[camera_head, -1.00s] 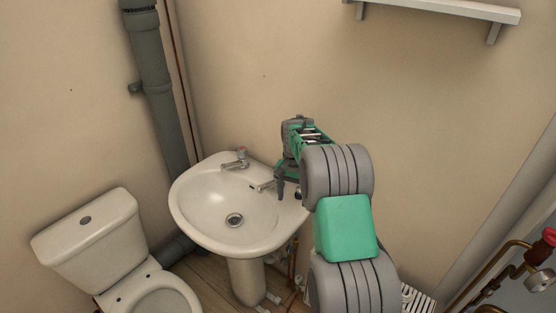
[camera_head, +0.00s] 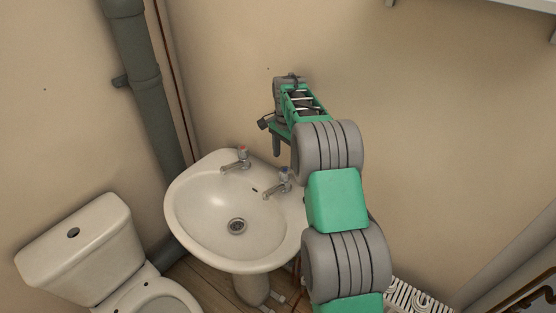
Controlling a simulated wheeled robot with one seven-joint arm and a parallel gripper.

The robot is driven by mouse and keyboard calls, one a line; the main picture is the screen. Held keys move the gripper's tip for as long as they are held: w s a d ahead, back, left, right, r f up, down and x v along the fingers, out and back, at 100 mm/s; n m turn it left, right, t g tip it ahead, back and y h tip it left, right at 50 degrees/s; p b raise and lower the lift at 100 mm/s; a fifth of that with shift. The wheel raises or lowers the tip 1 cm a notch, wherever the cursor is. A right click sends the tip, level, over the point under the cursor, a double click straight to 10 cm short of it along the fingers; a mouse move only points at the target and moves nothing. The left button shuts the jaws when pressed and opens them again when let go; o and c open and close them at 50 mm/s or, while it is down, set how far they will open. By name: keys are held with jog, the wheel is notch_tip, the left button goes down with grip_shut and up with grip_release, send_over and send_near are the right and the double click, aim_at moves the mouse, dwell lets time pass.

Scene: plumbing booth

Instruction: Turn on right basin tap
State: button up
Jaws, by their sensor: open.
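The right basin tap (camera_head: 279,186) is a chrome tap with a blue-marked top, on the back right rim of the white basin (camera_head: 205,222). It is in full view, its spout pointing left over the bowl. The left basin tap (camera_head: 238,159), with a red-marked top, stands further left on the rim. My gripper (camera_head: 270,134) is above the right tap in the picture, apart from it, near the wall. It is open and nothing shows between its fingers. My arm covers the basin's right edge.
A white toilet (camera_head: 85,250) stands left of the basin. A thick grey pipe (camera_head: 145,80) runs up the corner behind. A white shelf (camera_head: 480,5) is on the wall at the top right. The wall above the basin is bare.

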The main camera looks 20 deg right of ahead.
aim_at(284, 170)
jog(key=shift+w+r, duration=0.1)
jog(key=shift+w, duration=0.15)
jog(key=shift+f, duration=0.2)
notch_tip(284, 170, down, 7)
jog(key=shift+f+p, duration=0.15)
jog(key=shift+p, duration=0.85)
jog(key=shift+c, duration=0.4)
jog(key=c, duration=1.3)
